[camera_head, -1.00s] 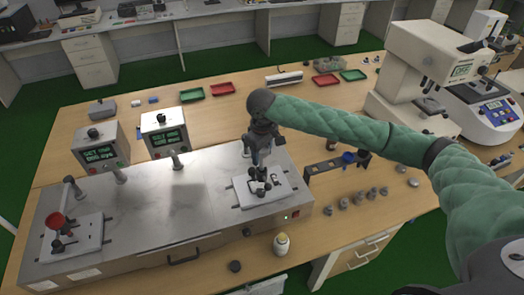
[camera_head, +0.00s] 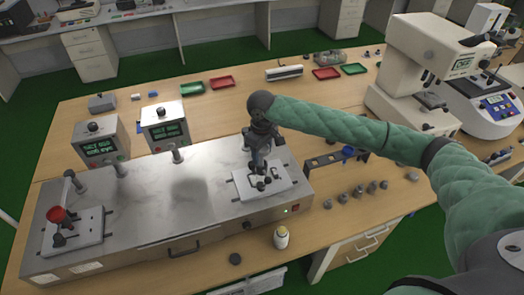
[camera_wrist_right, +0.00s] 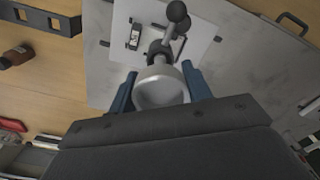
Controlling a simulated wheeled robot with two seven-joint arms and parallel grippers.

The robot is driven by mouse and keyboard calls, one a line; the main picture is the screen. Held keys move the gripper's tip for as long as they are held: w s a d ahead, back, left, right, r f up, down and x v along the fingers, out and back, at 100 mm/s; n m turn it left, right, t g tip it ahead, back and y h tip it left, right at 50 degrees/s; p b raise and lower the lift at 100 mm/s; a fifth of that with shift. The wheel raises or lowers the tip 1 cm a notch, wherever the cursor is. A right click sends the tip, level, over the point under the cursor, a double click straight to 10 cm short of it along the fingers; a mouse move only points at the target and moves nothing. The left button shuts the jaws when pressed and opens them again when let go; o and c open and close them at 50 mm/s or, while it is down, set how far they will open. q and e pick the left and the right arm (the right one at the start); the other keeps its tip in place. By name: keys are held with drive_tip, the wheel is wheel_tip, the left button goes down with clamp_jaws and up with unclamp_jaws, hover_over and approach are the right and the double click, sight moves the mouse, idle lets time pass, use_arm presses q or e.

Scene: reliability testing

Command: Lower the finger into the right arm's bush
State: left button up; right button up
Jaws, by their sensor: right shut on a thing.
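My right gripper (camera_head: 257,170) is low over the white plate (camera_head: 242,190) of the right-hand station. In the right wrist view its blue fingertips (camera_wrist_right: 160,88) are shut on the grey finger (camera_wrist_right: 162,92), which has a hollow cup-like top. Its lower end points at a dark round bush (camera_wrist_right: 158,47) on the arm with black balls (camera_wrist_right: 177,12). The finger's lower end meets the bush in this view, but I cannot tell how far it is inside. In the head view the gripper hides most of the finger. My left gripper is not in view.
Two display boxes (camera_head: 163,124) stand behind the metal bench (camera_head: 150,205). Several small metal weights (camera_head: 357,193) and a dark rack (camera_head: 325,160) lie to the right.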

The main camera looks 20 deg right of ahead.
sight(262, 160)
drive_tip(key=shift+f, duration=0.25)
drive_tip(key=shift+f, duration=1.45)
drive_tip(key=shift+f, duration=0.25)
drive_tip(key=shift+f+p, duration=0.35)
drive_tip(key=o, duration=1.1)
drive_tip(key=shift+c, duration=0.2)
drive_tip(key=shift+o, duration=0.5)
